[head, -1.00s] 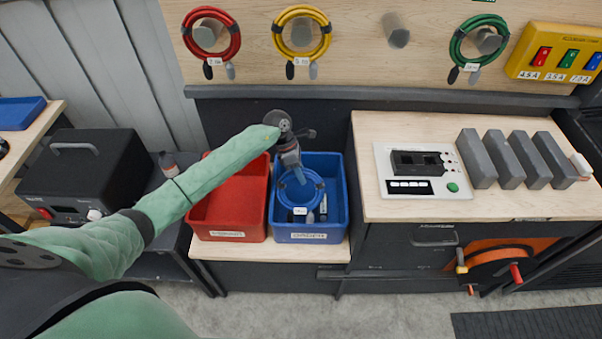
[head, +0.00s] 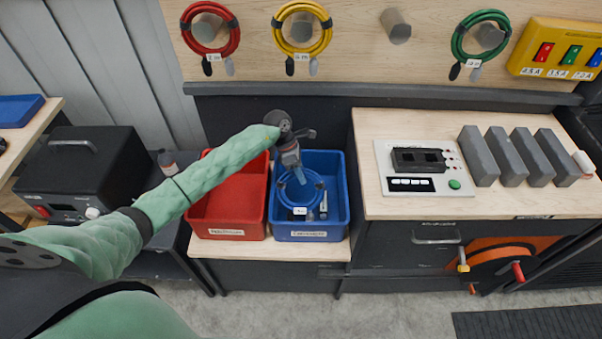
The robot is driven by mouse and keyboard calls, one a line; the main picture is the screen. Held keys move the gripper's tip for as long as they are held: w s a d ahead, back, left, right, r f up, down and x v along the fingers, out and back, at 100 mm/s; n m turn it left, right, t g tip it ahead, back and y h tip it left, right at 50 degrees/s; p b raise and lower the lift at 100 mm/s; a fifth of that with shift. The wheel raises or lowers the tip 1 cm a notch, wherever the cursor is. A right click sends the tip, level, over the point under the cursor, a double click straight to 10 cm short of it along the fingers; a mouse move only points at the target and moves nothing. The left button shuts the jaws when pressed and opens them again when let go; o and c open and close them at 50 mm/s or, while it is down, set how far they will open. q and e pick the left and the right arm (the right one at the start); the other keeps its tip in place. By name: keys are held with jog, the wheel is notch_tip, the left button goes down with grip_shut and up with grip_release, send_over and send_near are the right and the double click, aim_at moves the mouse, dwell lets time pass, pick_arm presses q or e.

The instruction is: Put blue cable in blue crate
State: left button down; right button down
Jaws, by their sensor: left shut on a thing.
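The blue cable (head: 305,205) is a coiled loop with a white tag, inside the blue crate (head: 340,215). My left gripper (head: 300,179) reaches down into the blue crate and is shut on the top part of the cable. The cable's plug ends hang toward the front of the crate. Whether the cable touches the crate floor is hard to tell. My right gripper is not in view.
A red crate (head: 228,222) stands directly left of the blue one and looks empty. Red (head: 236,38), yellow (head: 329,38) and green (head: 456,45) cables hang on the pegboard behind. A bench with a device (head: 465,205) and several grey blocks stands right.

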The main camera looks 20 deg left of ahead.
pick_arm(q)
jog(key=shift+f+b, duration=0.6)
jog(key=shift+b, duration=0.05)
dwell(0.3)
jog(key=c, duration=1)
grip_release()
jog(key=shift+f, duration=0.15)
jog(key=shift+w+a+r+b, duration=0.1)
jog(key=shift+a+r+b, duration=0.15)
jog(key=shift+r+b, duration=0.2)
jog(key=b+v, duration=0.2)
jog(key=v, duration=0.5)
jog(key=shift+d, duration=0.1)
